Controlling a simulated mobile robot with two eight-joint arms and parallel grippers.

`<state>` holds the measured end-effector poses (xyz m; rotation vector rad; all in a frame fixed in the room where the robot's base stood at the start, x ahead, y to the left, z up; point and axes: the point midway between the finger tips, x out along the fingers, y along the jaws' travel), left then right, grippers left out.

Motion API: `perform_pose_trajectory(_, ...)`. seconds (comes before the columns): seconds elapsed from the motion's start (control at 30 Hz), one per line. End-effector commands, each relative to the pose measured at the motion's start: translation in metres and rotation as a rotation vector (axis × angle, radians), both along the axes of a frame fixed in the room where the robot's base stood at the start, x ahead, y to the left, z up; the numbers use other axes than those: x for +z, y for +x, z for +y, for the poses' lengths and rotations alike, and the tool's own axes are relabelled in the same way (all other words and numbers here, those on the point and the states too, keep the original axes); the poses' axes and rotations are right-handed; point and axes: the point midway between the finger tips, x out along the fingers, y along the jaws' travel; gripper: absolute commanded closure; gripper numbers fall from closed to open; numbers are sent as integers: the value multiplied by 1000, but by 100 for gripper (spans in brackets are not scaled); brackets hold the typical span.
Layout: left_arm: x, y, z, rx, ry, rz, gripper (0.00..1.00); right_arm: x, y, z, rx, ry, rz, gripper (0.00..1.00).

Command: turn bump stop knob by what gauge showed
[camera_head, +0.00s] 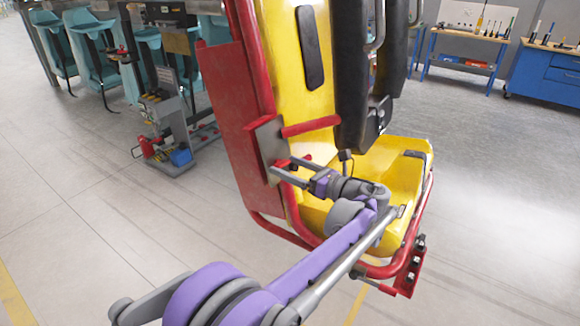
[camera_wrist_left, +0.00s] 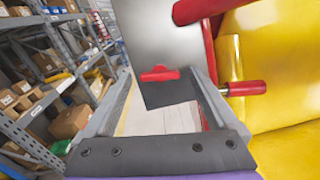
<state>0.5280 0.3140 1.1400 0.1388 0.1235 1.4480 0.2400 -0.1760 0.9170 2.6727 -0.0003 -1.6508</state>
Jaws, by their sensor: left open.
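A yellow coaster seat (camera_head: 385,180) stands in a red frame (camera_head: 250,60). A grey metal plate (camera_head: 268,145) is fixed at its side; it also shows in the left wrist view (camera_wrist_left: 165,35). A small red knob or handle (camera_wrist_left: 158,74), possibly the bump stop knob, lies in front of this plate, between my fingers in that view. My left gripper (camera_head: 280,169) is open beside the plate; I cannot tell whether it touches anything. A second red handle with a metal tip (camera_wrist_left: 245,88) is just right of the right finger. I cannot make out a gauge. My right gripper is not in view.
Black padded restraints (camera_head: 355,70) hang over the seat, and a red bar (camera_head: 310,127) juts near my gripper. Teal seats (camera_head: 100,45) and a grey test stand (camera_head: 165,120) are at left. A blue workbench (camera_head: 545,75) is at right.

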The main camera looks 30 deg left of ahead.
Motion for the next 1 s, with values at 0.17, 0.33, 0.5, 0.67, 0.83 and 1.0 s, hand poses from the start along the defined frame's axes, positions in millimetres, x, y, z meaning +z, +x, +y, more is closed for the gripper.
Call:
perform_pose_trajectory(0.17,0,0,0,0,0,0,7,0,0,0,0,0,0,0)
perform_pose_trajectory(0.33,0,0,0,0,0,0,33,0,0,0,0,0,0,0)
perform_pose_trajectory(0.5,0,0,0,0,0,0,63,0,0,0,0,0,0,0)
perform_pose_trajectory(0.67,0,0,0,0,0,0,92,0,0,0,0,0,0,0)
perform_pose_trajectory(0.83,0,0,0,2,0,-7,93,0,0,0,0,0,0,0)
perform_pose_trajectory(1.0,0,0,0,13,-4,-49,93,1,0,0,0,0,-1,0)
